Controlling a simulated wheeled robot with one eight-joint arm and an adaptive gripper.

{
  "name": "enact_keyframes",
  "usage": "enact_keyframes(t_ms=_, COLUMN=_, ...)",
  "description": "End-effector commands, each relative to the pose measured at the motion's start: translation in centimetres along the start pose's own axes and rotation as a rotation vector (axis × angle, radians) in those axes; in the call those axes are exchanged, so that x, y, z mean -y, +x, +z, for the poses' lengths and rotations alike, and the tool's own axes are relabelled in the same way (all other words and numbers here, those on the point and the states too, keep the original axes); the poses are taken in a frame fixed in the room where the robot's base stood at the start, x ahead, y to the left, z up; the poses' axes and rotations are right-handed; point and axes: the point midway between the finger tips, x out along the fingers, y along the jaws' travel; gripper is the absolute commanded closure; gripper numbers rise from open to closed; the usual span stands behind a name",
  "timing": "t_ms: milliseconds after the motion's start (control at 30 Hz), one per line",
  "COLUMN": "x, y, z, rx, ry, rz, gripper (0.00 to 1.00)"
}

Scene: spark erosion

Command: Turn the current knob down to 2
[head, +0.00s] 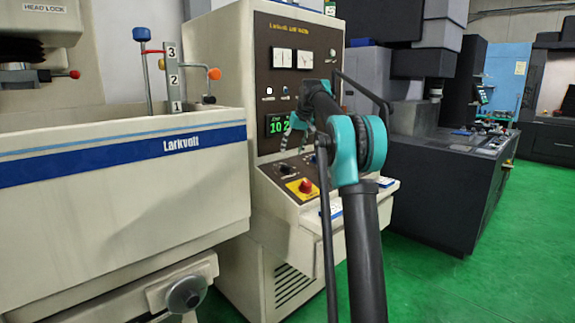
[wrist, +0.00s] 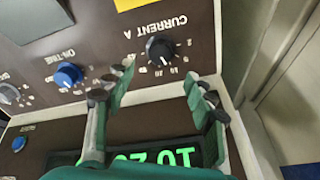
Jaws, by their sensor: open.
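The current knob (wrist: 158,50) is round and black, under upside-down "CURRENT A" lettering in the wrist view, with numbers around it. Its exact setting is too small to read. A black knob (head: 284,169) on the sloping panel in the head view looks like the same one. My gripper (wrist: 160,82) is open and empty in the wrist view. Its fingers lie either side of the knob in the picture, apart from it, with the knob a little beyond the fingertips. In the head view my gripper (head: 307,138) is partly hidden by my arm.
A blue on-time knob (wrist: 68,74) sits beside the left finger, with a grey knob (wrist: 8,93) farther left. A green digital display (wrist: 165,157) lies under the gripper. A red button on a yellow plate (head: 305,186) is near the panel's front. The tank (head: 120,190) stands left.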

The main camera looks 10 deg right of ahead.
Motion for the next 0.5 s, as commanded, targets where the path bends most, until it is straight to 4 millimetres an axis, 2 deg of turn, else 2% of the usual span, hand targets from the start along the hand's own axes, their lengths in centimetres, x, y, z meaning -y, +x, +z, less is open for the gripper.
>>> enact_keyframes(t_ms=200, x=0.0, y=4.4, z=0.0, rx=0.0, ry=-0.001, rz=0.0, gripper=0.45)
enact_keyframes(t_ms=400, x=0.0, y=7.2, z=0.0, rx=0.0, ry=0.0, rz=0.0, gripper=0.45)
enact_keyframes(t_ms=500, x=0.0, y=8.0, z=0.0, rx=0.0, ry=0.0, rz=0.0, gripper=0.45)
